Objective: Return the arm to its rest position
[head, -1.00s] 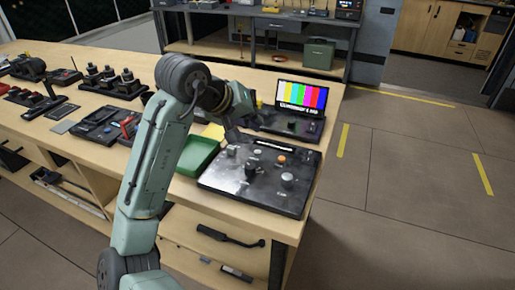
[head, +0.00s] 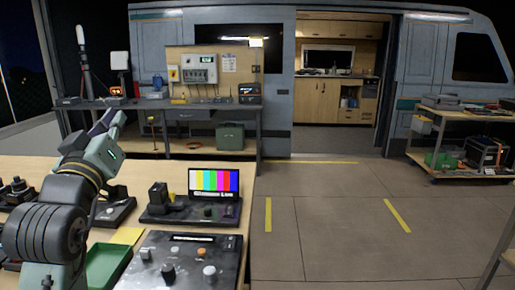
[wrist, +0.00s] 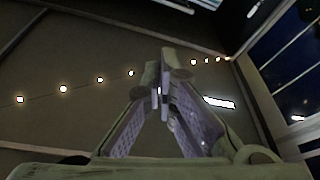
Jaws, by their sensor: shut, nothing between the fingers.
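My gripper (head: 106,122) is at the left of the head view, raised above the bench and pointing up and away. In the wrist view my gripper (wrist: 162,82) has its fingertips together with nothing between them. The wrist camera looks up at a dark ceiling with a string of small lights. My arm is folded at the left, over the left part of the wooden bench (head: 140,170). The gripper touches nothing that I can see.
A back workbench (head: 190,107) stands behind. The floor (head: 330,220) at the right is clear.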

